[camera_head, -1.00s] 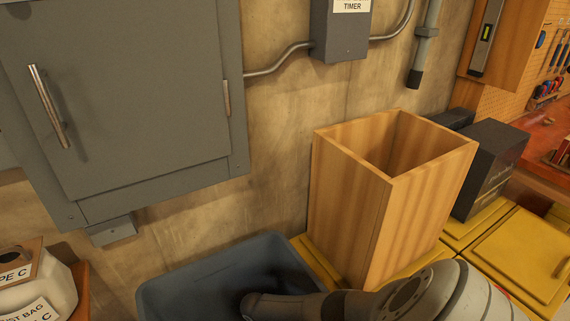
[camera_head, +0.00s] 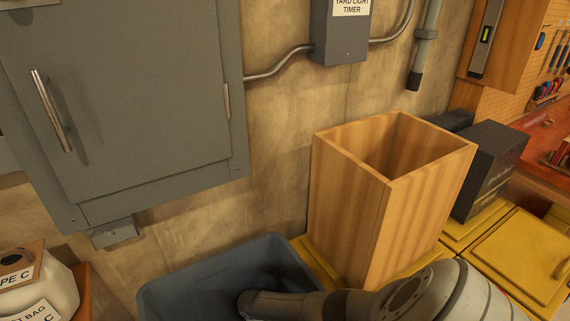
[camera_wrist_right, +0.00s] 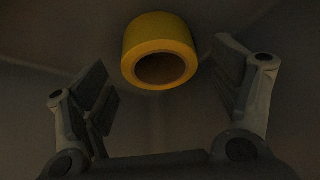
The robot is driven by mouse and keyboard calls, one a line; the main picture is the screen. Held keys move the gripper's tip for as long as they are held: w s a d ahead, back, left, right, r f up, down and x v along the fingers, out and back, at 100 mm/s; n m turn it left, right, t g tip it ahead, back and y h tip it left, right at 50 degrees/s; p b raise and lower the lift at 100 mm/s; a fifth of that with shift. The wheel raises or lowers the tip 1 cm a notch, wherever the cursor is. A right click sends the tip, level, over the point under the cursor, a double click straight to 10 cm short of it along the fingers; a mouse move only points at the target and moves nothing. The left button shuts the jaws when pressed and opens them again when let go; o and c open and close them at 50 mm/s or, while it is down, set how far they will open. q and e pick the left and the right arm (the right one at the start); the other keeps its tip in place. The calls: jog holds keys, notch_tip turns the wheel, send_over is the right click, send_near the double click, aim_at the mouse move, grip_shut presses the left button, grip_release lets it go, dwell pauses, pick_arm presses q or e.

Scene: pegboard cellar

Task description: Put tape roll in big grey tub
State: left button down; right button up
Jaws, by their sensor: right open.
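The big grey tub (camera_head: 160,296) is at the bottom of the head view, left of the wooden bin, with its lower part cut off. My right arm reaches down into it, and its gripper is hidden there. In the right wrist view my right gripper (camera_wrist_right: 161,62) is open, fingers wide apart. The yellow tape roll (camera_wrist_right: 160,28) shows beyond and between the fingertips, with clear gaps to both fingers. Dark grey surfaces surround it. I cannot tell whether it rests on the tub floor. My left gripper is not in view.
A tall open wooden bin (camera_head: 350,215) stands on yellow lids (camera_head: 520,255) right of the tub. A dark box (camera_head: 492,165) is behind it. A grey wall cabinet (camera_head: 130,100) hangs at upper left. A white jug (camera_head: 50,290) is at lower left.

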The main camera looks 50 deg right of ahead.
jog(key=p+v, duration=0.1)
jog(key=v, duration=0.9)
jog(key=shift+p, duration=0.3)
